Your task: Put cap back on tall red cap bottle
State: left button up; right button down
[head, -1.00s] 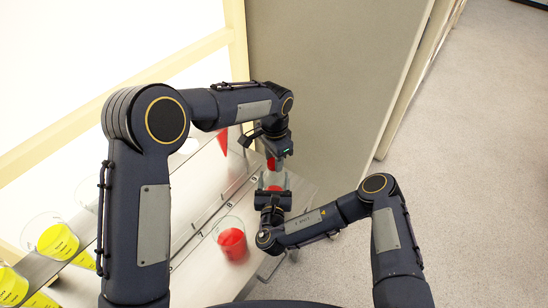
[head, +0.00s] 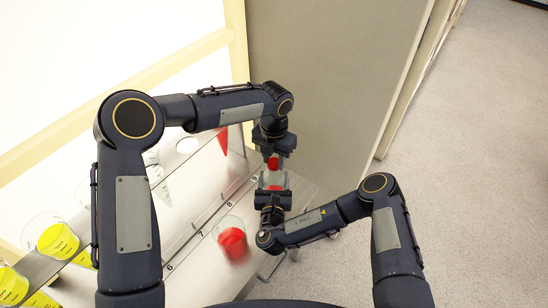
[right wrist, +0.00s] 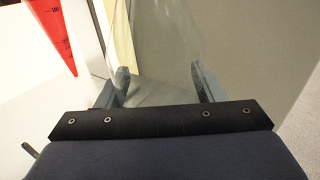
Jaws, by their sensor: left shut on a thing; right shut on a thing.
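A red cap (head: 273,163) is held in my left gripper (head: 273,158), which points down toward the bottle. A clear bottle (head: 272,178) with red showing in it stands just below the cap in the head view. My right gripper (head: 273,190) is shut on the bottle. In the right wrist view the clear bottle wall (right wrist: 160,45) rises between the two fingers of the right gripper (right wrist: 162,82). The cap and the bottle top look close together; I cannot tell whether they touch. The bottle's neck is mostly hidden.
A clear beaker with red contents (head: 232,241) stands on the numbered shelf (head: 190,255), left of my right gripper. Beakers with yellow contents (head: 58,241) are at the far left. A red cone-shaped vessel (right wrist: 50,35) shows in the right wrist view. A grey panel (head: 330,70) stands behind.

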pick_arm(q)
jog(key=shift+m, duration=1.1)
jog(key=o, duration=1)
jog(key=shift+c, duration=0.2)
jog(key=shift+r, duration=0.1)
jog(key=shift+r, duration=2.2)
